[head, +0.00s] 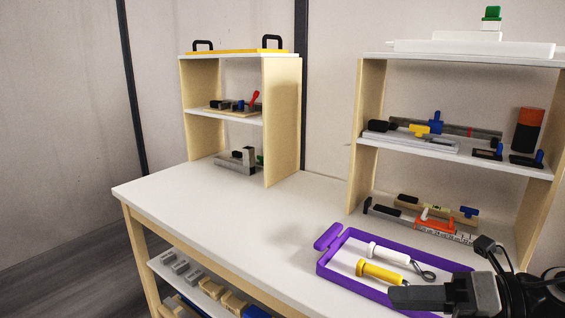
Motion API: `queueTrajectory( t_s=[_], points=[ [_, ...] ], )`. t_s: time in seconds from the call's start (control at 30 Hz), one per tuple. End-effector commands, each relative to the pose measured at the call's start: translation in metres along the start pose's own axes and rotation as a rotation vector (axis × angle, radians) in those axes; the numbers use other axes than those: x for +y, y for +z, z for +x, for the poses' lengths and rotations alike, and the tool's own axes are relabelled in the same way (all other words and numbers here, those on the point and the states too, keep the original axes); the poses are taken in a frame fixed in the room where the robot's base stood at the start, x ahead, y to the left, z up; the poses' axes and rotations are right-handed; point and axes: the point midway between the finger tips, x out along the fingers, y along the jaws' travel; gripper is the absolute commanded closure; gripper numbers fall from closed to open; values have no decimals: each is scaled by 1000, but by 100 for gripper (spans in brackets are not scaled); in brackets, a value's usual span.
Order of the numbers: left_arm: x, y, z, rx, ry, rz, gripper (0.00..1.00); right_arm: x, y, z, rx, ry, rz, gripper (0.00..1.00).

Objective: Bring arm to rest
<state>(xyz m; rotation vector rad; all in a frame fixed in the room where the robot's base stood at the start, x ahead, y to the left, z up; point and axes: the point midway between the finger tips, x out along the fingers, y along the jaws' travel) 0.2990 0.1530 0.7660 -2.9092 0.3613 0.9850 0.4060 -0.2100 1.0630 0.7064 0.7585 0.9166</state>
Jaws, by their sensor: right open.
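My right gripper (415,295) comes in from the lower right corner, over the near right part of the purple tray. It is open, and I see nothing between its fingers. The purple tray (323,268) lies on the white table. In it lie a white-handled tool (388,251) with a dark ring end and a yellow-handled tool (380,271). The gripper hides part of the tray's near right side. My left gripper is not in view.
A right rack (362,170) holds several tools on its shelves, with a white board (475,48) on top. A left rack (282,130) holds more tools and a yellow tray (235,51). The table's left and middle (220,205) are clear. A lower shelf holds several blocks.

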Motion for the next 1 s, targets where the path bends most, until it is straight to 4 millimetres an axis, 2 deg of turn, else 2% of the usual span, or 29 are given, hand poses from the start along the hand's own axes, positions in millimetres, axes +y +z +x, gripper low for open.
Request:
queueTrajectory(
  t_s=[0.03, 0.1, 0.17, 0.27, 0.4, 0.5, 0.63, 0.83, 0.87, 1.0],
  points=[
    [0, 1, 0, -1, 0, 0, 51, -8, -7, 16, -100, 70, 174, 55],
    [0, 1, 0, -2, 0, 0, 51, -23, -11, 31, -249, 138, 426, 55],
    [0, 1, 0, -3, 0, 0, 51, -40, -19, 40, -373, 181, 653, 55],
    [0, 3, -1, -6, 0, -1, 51, -78, -44, 50, -571, 218, 1041, 55],
    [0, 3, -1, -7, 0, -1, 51, -126, -101, 60, -799, 215, 1533, 55],
    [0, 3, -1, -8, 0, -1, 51, -148, -146, 66, -921, 191, 1814, 55],
    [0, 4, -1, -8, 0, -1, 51, -163, -200, 74, -1037, 150, 2097, 55],
    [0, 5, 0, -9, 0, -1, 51, -166, -273, 88, -1171, 85, 2456, 55],
    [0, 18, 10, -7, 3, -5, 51, -177, -273, 91, -1156, 98, 2437, 55],
    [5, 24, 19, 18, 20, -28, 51, -187, -277, 100, -1127, 134, 2445, 55]
  ],
)
